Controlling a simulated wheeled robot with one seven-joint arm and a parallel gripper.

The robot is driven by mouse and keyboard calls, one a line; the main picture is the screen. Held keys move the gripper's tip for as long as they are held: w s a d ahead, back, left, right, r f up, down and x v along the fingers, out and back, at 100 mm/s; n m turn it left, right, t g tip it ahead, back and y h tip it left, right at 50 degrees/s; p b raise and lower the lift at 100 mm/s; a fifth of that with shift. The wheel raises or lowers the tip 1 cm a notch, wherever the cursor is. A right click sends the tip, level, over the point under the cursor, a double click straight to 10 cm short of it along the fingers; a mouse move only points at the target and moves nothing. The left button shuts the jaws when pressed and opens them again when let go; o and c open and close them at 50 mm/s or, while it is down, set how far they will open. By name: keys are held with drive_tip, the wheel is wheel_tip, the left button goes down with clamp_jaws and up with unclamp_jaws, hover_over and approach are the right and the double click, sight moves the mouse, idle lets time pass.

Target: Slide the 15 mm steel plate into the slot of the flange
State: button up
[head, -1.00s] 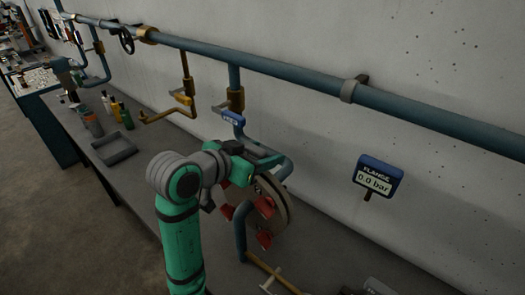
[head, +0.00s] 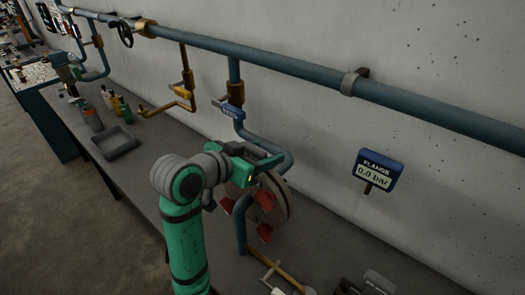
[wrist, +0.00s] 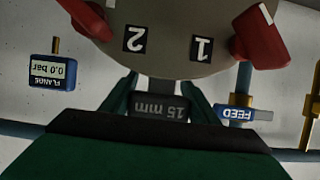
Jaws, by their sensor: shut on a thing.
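The flange (head: 280,196) is a round disc with red clamps on a blue pipe. In the wrist view its grey-brown face (wrist: 165,50) fills the top, with tags 2 and 1 upside down. My gripper (wrist: 161,85) is shut on the 15 mm steel plate (wrist: 160,107), whose dark tab shows its label upside down between the fingers. A grey part of the plate runs from the tab to the flange's edge. How deep it sits in the slot, if at all, is hidden. In the head view my gripper (head: 262,160) is at the flange's top and the plate is hidden.
A FLANGE gauge (head: 377,171) reads 0.0 bar. A blue FEED tag (head: 232,112) hangs on the pipe above the flange. Red clamps (wrist: 262,38) flank the flange face. A grey tray (head: 114,144) and several bottles (head: 120,108) stand on the bench to the left.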

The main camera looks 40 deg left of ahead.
drive_tip(key=shift+f, duration=0.15)
drive_tip(key=o, duration=1.4)
drive_tip(key=shift+c, duration=0.2)
drive_tip(key=v, duration=1)
drive_tip(key=shift+s, duration=0.4)
drive_tip(key=shift+a, duration=0.1)
